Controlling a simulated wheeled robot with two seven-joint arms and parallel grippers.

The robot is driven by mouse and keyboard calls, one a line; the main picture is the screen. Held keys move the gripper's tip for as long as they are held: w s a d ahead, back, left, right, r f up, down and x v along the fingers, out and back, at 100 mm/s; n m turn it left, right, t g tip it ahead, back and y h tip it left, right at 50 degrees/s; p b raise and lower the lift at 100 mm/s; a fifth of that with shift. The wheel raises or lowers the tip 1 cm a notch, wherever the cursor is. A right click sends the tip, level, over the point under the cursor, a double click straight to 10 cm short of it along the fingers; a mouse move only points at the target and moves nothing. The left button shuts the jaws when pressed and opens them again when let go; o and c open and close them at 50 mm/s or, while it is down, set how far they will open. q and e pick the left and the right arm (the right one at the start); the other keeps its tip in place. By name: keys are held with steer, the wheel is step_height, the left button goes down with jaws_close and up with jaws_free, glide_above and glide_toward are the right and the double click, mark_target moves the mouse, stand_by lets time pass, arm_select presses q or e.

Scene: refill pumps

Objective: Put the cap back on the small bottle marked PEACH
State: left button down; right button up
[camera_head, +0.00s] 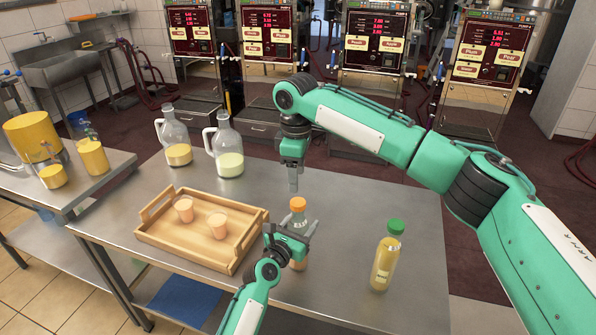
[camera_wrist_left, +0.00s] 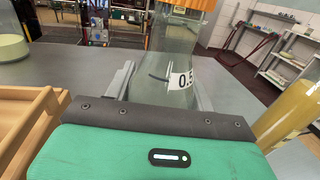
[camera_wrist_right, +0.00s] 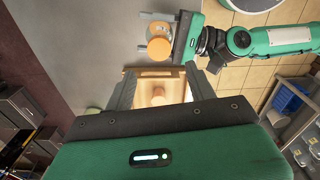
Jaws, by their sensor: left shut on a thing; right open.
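A small bottle (camera_head: 299,264) with an orange cap (camera_head: 298,204) stands near the middle of the table. My left gripper (camera_head: 291,238) is shut around its upper body. In the left wrist view the clear bottle (camera_wrist_left: 180,62) shows part of a label reading "0.5"; I cannot read PEACH. The cap sits on top of the neck; how tightly I cannot tell. My right gripper (camera_head: 293,186) is open and empty, just above the cap and apart from it. In the right wrist view the cap (camera_wrist_right: 159,48) shows beyond the open fingers.
A green-capped bottle of yellow liquid (camera_head: 385,262) stands to the right. A wooden tray (camera_head: 190,252) with two cups is to the left. Two glass jugs (camera_head: 178,153) (camera_head: 229,164) stand behind it. The table's right part behind the green-capped bottle is clear.

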mark_target(298, 202)
steer(key=n, duration=0.3)
steer(key=shift+d+r, duration=0.1)
steer(key=shift+d, duration=0.05)
stand_by(0.3)
steer(key=shift+f, duration=4.05)
steer(key=c, duration=1)
steer(key=shift+c, duration=0.2)
